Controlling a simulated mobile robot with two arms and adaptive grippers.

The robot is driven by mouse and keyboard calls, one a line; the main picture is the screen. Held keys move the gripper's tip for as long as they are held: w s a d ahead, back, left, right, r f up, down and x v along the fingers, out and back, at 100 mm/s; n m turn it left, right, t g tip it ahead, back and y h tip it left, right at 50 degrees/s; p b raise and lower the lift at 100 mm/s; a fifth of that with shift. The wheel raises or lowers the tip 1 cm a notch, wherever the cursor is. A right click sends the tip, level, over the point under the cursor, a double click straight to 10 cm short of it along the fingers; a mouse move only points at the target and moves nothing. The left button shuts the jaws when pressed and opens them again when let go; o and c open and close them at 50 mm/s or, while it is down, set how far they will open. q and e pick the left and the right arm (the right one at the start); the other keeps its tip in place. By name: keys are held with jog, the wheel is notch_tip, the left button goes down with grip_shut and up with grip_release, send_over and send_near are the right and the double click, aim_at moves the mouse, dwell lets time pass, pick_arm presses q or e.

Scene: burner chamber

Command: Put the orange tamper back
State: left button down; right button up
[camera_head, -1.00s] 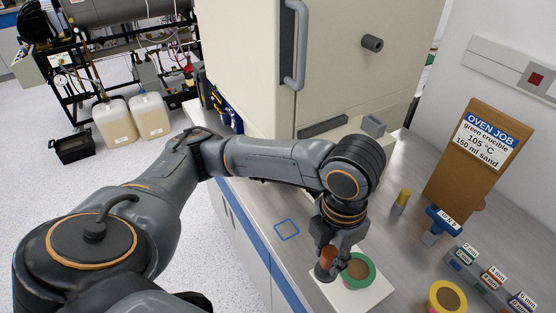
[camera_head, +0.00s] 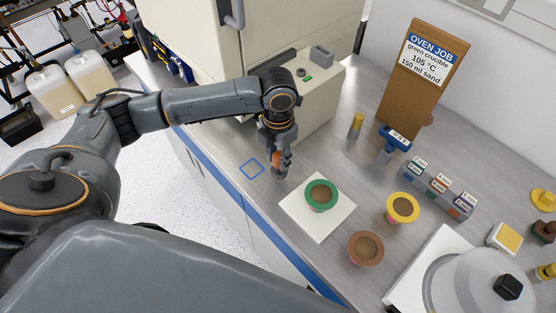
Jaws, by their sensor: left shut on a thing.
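My left gripper (camera_head: 280,150) points down at the counter and is shut on the orange tamper (camera_head: 280,172). The tamper is upright, with an orange handle between the fingers and a grey foot below. Its foot is at or just above the counter; I cannot tell if it touches. A blue square outline (camera_head: 252,169) lies on the counter just left of the tamper, apart from it in the picture. The green-rimmed crucible (camera_head: 321,194), filled with brown sand, stands on a white square plate (camera_head: 317,230) to the right. My right gripper is not in view.
The oven (camera_head: 311,92) stands behind my left gripper. Yellow-rimmed (camera_head: 403,208) and brown (camera_head: 366,248) crucibles stand to the right. A blue tool (camera_head: 394,140), a yellow-topped tool (camera_head: 356,124), a labelled block (camera_head: 437,190) and a cardboard sign (camera_head: 419,85) are farther right.

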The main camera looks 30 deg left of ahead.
aim_at(278, 164)
pick_arm(q)
notch_tip(278, 164, down, 3)
jog(key=shift+w+a+f+p, duration=0.1)
jog(key=shift+a+p, duration=0.05)
jog(key=shift+p, duration=0.75)
jog(key=shift+f, duration=0.15)
jog(key=shift+f, duration=0.1)
jog(key=shift+f, duration=0.1)
jog(key=c, duration=1)
grip_release()
